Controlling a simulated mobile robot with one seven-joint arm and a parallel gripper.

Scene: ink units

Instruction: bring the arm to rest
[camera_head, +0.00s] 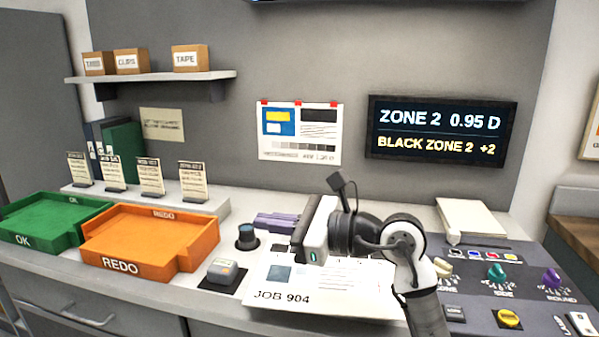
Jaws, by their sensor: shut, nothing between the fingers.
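My arm rises from the bottom right of the head view. Its wrist is bent over the middle of the counter. My gripper (313,243) is at the left end of the wrist, above the JOB 904 sheet (290,297). It is shut and holds nothing that I can see. Its fingertips are partly hidden by the gripper body. The wrist and gripper cover part of the sheet and of what lies behind it. I cannot tell whether the gripper touches the sheet.
A green OK tray (35,240) and an orange REDO tray (125,266) stand left. A small grey device (222,273) and a black knob (247,238) are left of my gripper. A control panel (530,300) with coloured knobs lies right. A screen (440,133) hangs behind.

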